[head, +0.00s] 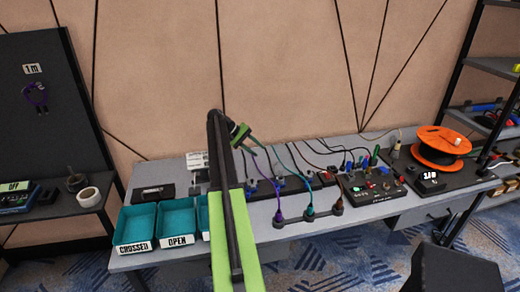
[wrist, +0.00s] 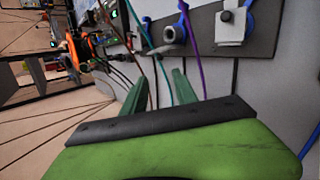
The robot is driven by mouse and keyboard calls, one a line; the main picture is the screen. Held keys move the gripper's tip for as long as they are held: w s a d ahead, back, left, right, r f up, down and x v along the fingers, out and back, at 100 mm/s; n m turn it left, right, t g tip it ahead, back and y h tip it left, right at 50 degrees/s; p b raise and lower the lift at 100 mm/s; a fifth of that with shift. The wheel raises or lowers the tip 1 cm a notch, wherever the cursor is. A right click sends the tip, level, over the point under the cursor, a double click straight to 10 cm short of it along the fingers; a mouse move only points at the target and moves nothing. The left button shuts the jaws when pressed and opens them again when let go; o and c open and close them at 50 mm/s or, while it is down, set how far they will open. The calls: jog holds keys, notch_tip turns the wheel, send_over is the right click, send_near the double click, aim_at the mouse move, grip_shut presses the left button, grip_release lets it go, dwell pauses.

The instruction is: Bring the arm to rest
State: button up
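My gripper (head: 256,147) is at the end of my green and black arm, raised above the back of the workbench (head: 370,212) in the head view. In the wrist view its two green fingers (wrist: 160,86) stand apart with nothing held between them. A teal cable and a purple cable pass behind the fingers there; I see no contact with them.
Teal bins (head: 136,224) marked CROSSED and OPEN stand at the bench's left. Purple and teal cables run to a connector strip (head: 292,219). A control box (head: 374,196) and an orange cable reel (head: 440,147) are to the right. A dark shelf stands at far right.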

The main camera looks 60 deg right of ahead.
dwell(0.3)
jog(key=w+a+n+t+h, duration=0.2)
jog(key=w+a+n, duration=0.1)
jog(key=w+a, duration=1.35)
jog(key=w+a+f+n+t, duration=0.1)
jog(key=w+a, duration=0.4)
jog(key=a, duration=0.5)
jog(key=w+a+f+n+t, duration=0.15)
jog(key=w+a, duration=0.25)
jog(key=a, duration=0.5)
jog(key=w+a+f+n+t, duration=0.1)
jog(key=a+n, duration=0.1)
jog(key=a, duration=1.2)
jog(key=s+a+f+t+y, duration=0.1)
jog(key=s+a, duration=0.3)
jog(key=a, duration=0.6)
jog(key=s+a+f+n+y, duration=0.1)
jog(key=s+a+y, duration=0.2)
jog(key=a, duration=0.7)
jog(key=s+a+f+t+y, duration=0.1)
jog(key=s+a+f+y, duration=0.1)
jog(key=s+a, duration=0.4)
jog(key=a, duration=0.4)
jog(key=shift+n+t, duration=0.35)
jog(key=shift+r, duration=0.1)
